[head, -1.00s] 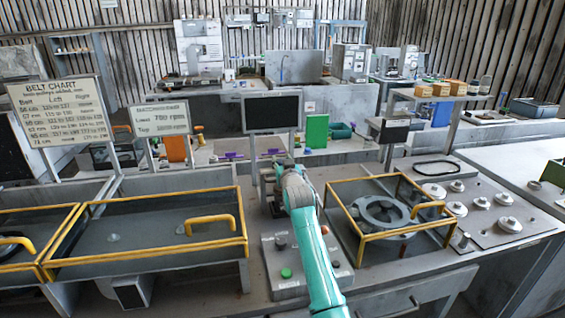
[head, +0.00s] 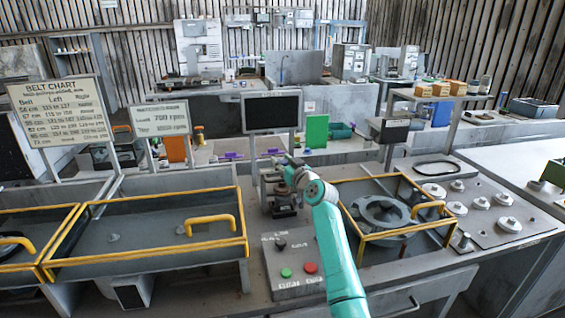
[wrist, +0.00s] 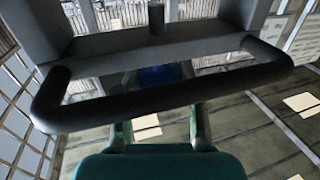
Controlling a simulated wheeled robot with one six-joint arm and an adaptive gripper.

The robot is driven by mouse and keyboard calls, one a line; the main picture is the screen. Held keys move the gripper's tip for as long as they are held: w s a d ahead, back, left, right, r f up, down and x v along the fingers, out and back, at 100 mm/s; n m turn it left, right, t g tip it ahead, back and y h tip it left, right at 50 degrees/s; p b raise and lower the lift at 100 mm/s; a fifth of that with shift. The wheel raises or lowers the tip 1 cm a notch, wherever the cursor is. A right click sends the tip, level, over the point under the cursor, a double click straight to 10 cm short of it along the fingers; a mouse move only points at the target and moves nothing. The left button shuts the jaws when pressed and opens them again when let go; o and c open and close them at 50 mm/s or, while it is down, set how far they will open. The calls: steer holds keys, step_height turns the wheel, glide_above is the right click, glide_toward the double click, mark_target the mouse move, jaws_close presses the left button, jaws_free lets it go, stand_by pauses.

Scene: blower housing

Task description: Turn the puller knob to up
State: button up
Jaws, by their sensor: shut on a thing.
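A low grey control box (head: 303,283) stands on the bench in the head view. It has a small black knob (head: 281,244) at the back left, a green button (head: 286,272) and a red button (head: 311,268). Small labels sit around the knob; I cannot read them or tell which way it points. My gripper (head: 284,210) appears behind the box, at the end of my teal arm, and looks apart from the black knob. A dark looped bar (wrist: 165,107) crosses the wrist view, where no knob is clear.
A yellow-framed tray (head: 150,225) lies left of the box. A yellow-framed guard (head: 360,237) over a round housing (head: 382,212) stands right, close to my arm. A black screen (head: 272,110) and a green panel (head: 317,131) stand behind.

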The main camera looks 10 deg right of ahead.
steer(key=shift+f, duration=0.25)
steer(key=o, duration=1.2)
steer(key=shift+c, duration=0.2)
steer(key=shift+r, duration=0.1)
steer(key=v, duration=1.2)
steer(key=shift+d, duration=0.1)
